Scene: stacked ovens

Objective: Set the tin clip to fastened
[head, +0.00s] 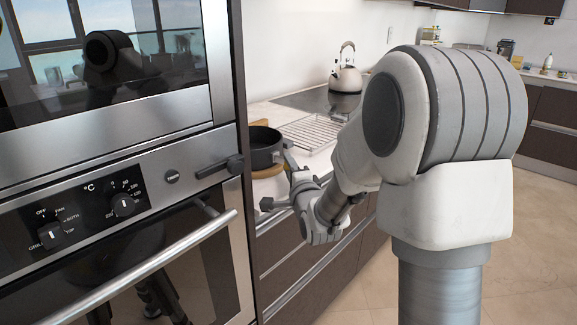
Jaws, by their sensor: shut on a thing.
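A dark round baking tin (264,147) with a lighter rim stands upright on the counter beside the oven column, with its open top facing up. My gripper (287,158) reaches in from the right, and its fingertips are at the tin's right side wall. It is shut on the tin clip there. The fingers cover the clip, so its exact position cannot be made out.
A wooden board (270,173) lies under the tin. A wire rack (312,131) lies just behind and right of it. A kettle (346,72) stands on the dark hob (318,98) farther back. The oven column's side edge and dark knob handle (222,167) stand close on the left.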

